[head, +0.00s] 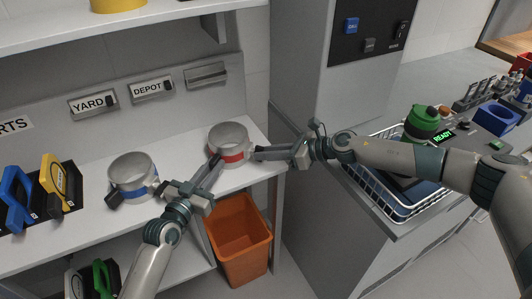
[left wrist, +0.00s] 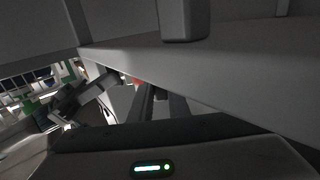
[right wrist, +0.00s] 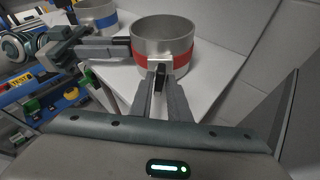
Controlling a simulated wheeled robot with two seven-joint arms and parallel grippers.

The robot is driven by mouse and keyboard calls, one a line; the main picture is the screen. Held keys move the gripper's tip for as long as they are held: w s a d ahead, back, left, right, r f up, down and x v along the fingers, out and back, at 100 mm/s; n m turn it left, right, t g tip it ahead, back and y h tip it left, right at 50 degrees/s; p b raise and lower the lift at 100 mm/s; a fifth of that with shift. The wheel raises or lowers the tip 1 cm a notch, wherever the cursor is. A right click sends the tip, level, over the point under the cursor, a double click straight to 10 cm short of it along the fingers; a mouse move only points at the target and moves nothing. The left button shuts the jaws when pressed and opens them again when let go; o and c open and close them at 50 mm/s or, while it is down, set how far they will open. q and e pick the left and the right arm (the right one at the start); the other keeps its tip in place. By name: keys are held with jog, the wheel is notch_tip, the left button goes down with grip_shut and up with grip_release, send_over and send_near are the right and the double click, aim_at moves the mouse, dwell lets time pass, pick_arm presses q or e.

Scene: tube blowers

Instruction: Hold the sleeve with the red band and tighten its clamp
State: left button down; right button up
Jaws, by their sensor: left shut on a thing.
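The grey sleeve with the red band (head: 231,157) stands upright on the white shelf. It fills the upper middle of the right wrist view (right wrist: 181,61); only a sliver shows in the left wrist view. My left gripper (head: 216,161) is shut on its side, coming from the front left; its fingers also show in the right wrist view (right wrist: 125,46). My right gripper (head: 258,153) comes from the right and is open, its fingertips on either side of the black clamp part (right wrist: 160,77) on the band. Whether they touch it I cannot tell.
A sleeve with a blue band (head: 133,175) stands to the left on the shelf (head: 95,212). An orange bin (head: 240,240) stands below. A wire basket (head: 385,200) and a green-topped device (head: 424,120) are at right.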

grip_shut()
jog(key=m+g, duration=0.1)
jog(key=m+g+y, duration=0.1)
jog(key=m, duration=0.1)
jog(key=shift+w+d, duration=0.1)
jog(key=shift+w, duration=0.1)
jog(key=shift+o, duration=2.4)
grip_release()
notch_tip(320, 180, up, 10)
